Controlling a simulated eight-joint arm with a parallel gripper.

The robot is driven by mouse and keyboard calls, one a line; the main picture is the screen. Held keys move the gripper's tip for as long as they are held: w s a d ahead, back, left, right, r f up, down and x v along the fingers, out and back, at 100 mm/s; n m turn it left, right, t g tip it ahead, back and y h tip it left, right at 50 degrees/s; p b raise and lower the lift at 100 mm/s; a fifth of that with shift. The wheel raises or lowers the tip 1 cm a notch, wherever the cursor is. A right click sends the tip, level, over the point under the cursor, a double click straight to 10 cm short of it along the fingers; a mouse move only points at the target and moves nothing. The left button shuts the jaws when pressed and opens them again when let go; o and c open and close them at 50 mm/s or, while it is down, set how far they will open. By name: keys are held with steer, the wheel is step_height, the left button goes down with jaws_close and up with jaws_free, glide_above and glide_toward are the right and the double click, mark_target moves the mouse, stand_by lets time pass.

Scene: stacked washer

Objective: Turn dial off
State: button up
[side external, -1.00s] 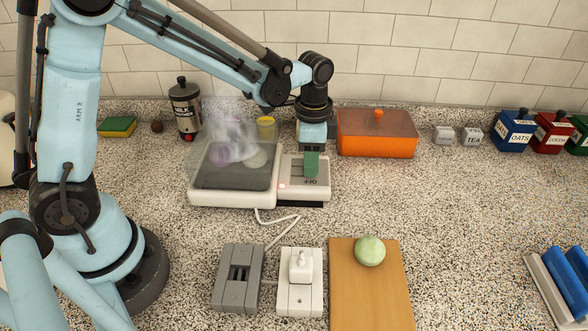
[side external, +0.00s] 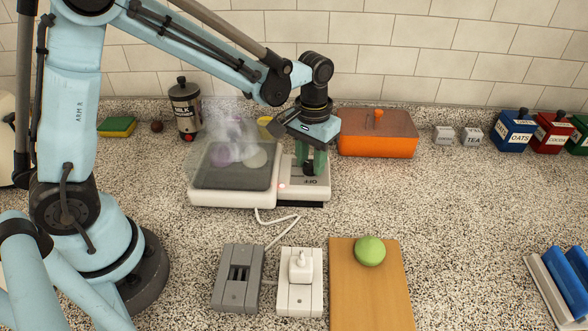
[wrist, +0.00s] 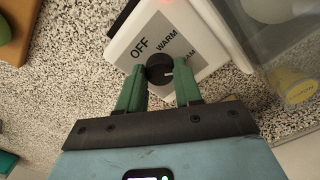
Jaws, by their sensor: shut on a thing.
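The dial (wrist: 159,70) is a round black knob with a white mark that points right in the wrist view. It sits on the white control panel (wrist: 125,30) of a steaming appliance, whose labels read OFF, WARM and a third partly cut off. The panel also shows in the side view (side external: 312,194). My gripper (wrist: 160,74) has green fingers on both sides of the dial and is shut on it. In the side view my gripper (side external: 312,164) stands over the panel, and its fingers partly hide the dial.
The appliance's lidded basin (side external: 235,168) with steam adjoins the panel on the left. An orange box (side external: 375,145) stands close on the right. A white cord (side external: 275,218), two socket blocks (side external: 238,278) and a wooden board (side external: 370,295) with a green fruit (side external: 370,250) lie in front.

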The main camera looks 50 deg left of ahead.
mark_target(311, 164)
steer(key=n, duration=0.7)
stand_by(0.6)
steer(key=o, duration=1)
steer(key=shift+o, duration=0.2)
step_height(311, 164, up, 12)
stand_by(0.3)
steer(key=shift+f, duration=6.05)
